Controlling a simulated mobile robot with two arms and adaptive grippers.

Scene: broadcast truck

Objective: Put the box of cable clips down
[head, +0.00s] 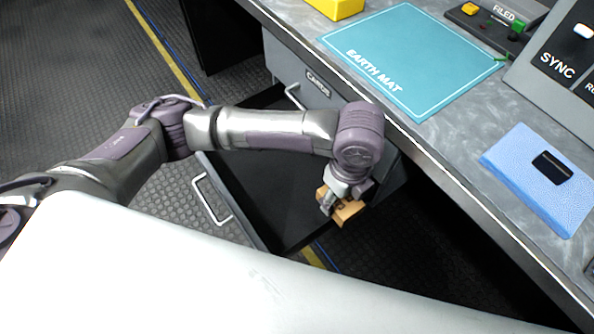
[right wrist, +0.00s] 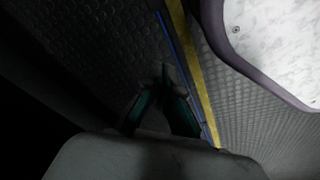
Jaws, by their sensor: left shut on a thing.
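The box of cable clips (head: 347,213) is a small tan box, tilted in the head view. My left gripper (head: 329,203) is shut on it, and the fingers and wrist hide part of it. The box shows against the right side of an open drawer (head: 255,205) with a dark interior. I cannot tell how high the box is above it. My right gripper (right wrist: 160,112) shows dark green fingers in the right wrist view, over the floor.
The open drawer sticks out below a closed drawer labelled CARDS (head: 308,78). The grey counter (head: 420,145) above holds a teal earth mat (head: 425,50), a blue case (head: 530,165), a yellow object (head: 336,8) and control panels. The textured floor (head: 60,80) is clear at left.

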